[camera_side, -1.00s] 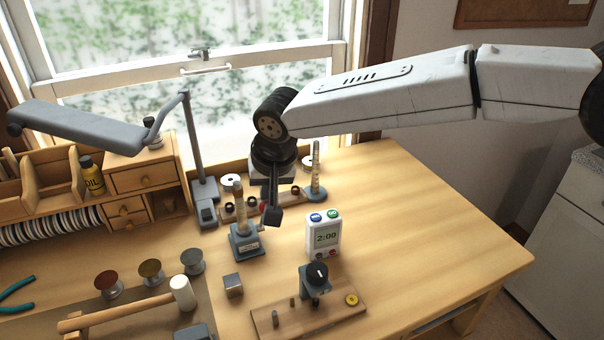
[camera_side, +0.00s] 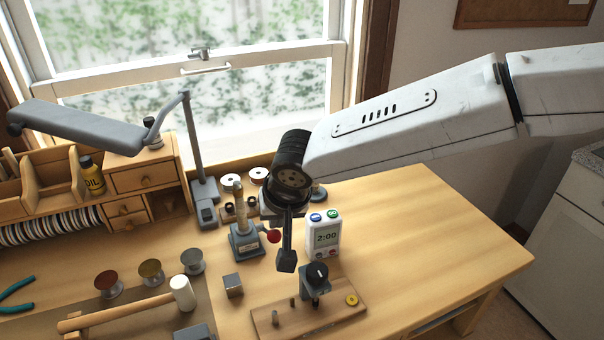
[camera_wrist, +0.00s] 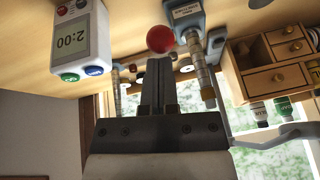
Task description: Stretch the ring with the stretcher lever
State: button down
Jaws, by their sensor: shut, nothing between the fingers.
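The ring stretcher (camera_side: 244,243) has a grey base and a tapered upright mandrel (camera_side: 239,211). Its lever ends in a red ball knob (camera_side: 273,236), low at the stretcher's right. My gripper (camera_side: 286,262) is shut and empty, pointing down just right of the knob, with a small gap in the side view. In the wrist view the knob (camera_wrist: 160,39) appears just beyond my fingertips (camera_wrist: 158,64), with the stretcher base (camera_wrist: 187,14) beside it; whether they touch I cannot tell. I cannot clearly make out the ring on the mandrel.
A white timer (camera_side: 323,234) reading 2:00 stands close right of my gripper. A wooden board (camera_side: 276,326) with a black-knobbed tool is in front. A small metal block (camera_side: 233,286) and a mallet (camera_side: 130,313) lie front left. The bench's right side is clear.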

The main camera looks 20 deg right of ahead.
jog(key=shift+s+f, duration=0.9)
jog(key=shift+f, duration=0.3)
jog(key=shift+s+f, duration=0.85)
jog(key=shift+f, duration=0.3)
jog(key=shift+r, duration=0.2)
jog(key=s+r, duration=0.2)
jog(key=s+d+r, duration=0.1)
jog(key=s+r, duration=0.5)
jog(key=shift+d, duration=0.15)
jog(key=w+a+r+n+g, duration=0.1)
jog(key=w+a+r+n, duration=0.1)
jog(key=w+r, duration=0.3)
jog(key=w, duration=0.4)
jog(key=shift+r+g+h, duration=0.15)
jog(key=shift+g+h, duration=0.25)
jog(key=shift+a, duration=0.1)
